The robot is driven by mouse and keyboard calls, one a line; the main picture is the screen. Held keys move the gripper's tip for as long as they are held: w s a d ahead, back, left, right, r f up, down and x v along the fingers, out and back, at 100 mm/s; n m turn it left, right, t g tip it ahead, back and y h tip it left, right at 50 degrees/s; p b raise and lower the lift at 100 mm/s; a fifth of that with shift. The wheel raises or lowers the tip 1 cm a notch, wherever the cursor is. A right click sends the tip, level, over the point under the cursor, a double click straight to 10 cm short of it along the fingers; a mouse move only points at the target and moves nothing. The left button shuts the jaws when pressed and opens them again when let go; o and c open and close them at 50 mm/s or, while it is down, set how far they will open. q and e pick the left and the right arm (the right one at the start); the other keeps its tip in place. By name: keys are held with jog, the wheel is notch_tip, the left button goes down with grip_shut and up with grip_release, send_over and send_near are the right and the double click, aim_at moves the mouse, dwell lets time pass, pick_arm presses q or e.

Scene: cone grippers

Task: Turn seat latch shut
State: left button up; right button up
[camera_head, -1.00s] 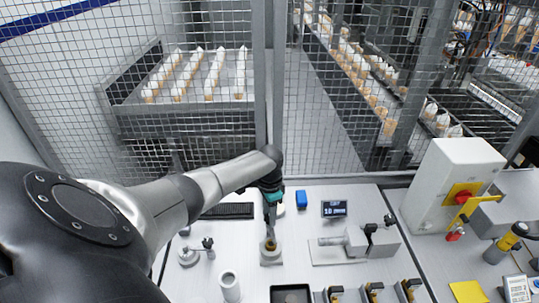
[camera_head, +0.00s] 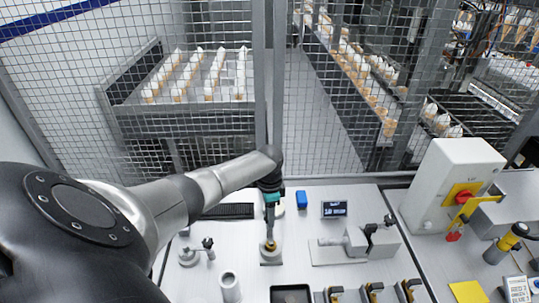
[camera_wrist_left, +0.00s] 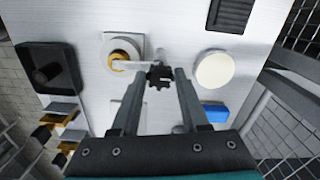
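The seat (camera_head: 270,247) is a small round fixture with a brass ring on a pale plate on the bench. In the left wrist view the seat (camera_wrist_left: 121,50) lies just beyond the left fingertip. A pale latch lever (camera_wrist_left: 138,66) reaches from its ring to a black star-shaped knob (camera_wrist_left: 160,76). My left gripper (camera_head: 269,236) points down just behind the seat. In the wrist view my left gripper (camera_wrist_left: 160,80) is open, its fingers apart on either side of the knob. I cannot tell whether they touch it. My right gripper is not in view.
A white disc (camera_wrist_left: 213,69) and a blue block (camera_head: 301,200) lie close to the left gripper. A black tray (camera_head: 291,292), a clamp fixture (camera_head: 358,240) and a small knobbed stand (camera_head: 188,257) stand around it. A wire mesh fence (camera_head: 200,70) closes off the back.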

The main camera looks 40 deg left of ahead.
pick_arm(q)
jog(key=o, duration=0.4)
notch_tip(320, 180, up, 15)
jog(key=p, duration=0.1)
jog(key=shift+r+p, duration=0.15)
jog(key=shift+p, duration=0.15)
dwell(0.7)
